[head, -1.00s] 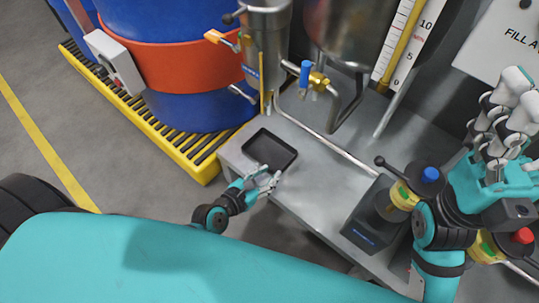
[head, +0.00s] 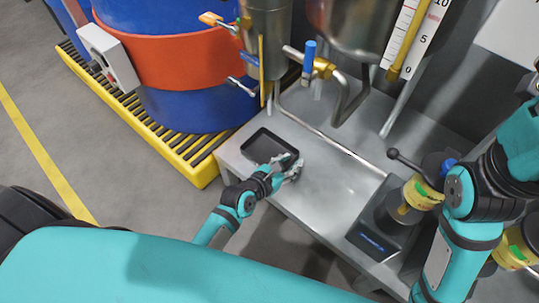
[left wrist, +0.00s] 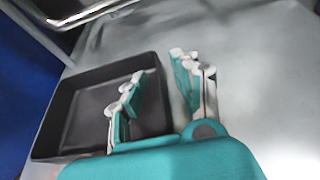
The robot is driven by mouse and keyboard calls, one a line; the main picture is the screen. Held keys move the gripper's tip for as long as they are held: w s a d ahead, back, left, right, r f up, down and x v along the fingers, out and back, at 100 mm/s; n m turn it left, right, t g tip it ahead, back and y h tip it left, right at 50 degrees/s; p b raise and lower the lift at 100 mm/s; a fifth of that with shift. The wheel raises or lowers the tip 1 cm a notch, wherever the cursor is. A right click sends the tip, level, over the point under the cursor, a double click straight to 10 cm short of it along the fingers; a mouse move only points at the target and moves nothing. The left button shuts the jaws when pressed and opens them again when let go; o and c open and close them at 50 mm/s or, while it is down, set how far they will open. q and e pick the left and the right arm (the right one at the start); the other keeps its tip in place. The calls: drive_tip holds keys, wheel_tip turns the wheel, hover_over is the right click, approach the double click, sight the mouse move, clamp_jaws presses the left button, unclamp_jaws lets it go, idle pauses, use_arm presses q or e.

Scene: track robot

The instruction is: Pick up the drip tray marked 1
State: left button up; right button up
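The drip tray (head: 250,146) is a black, shallow, rectangular tray on the grey metal bench, below the steel vessels. No number shows on it. My left gripper (head: 287,166) is at its right near corner in the head view. In the left wrist view the tray (left wrist: 52,118) looks empty. There the left gripper (left wrist: 160,90) is open, with one finger over the tray's inside and the other outside its right wall, so the wall lies between them. Whether a finger touches it I cannot tell. My right arm stands at the right of the head view; its gripper is out of frame.
A pipe with a blue-handled valve (head: 309,56) runs above the bench (head: 320,178) behind the tray.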

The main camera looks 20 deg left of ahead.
use_arm(q)
drive_tip(key=shift+c, duration=0.2)
clamp_jaws()
drive_tip(key=shift+r, duration=0.2)
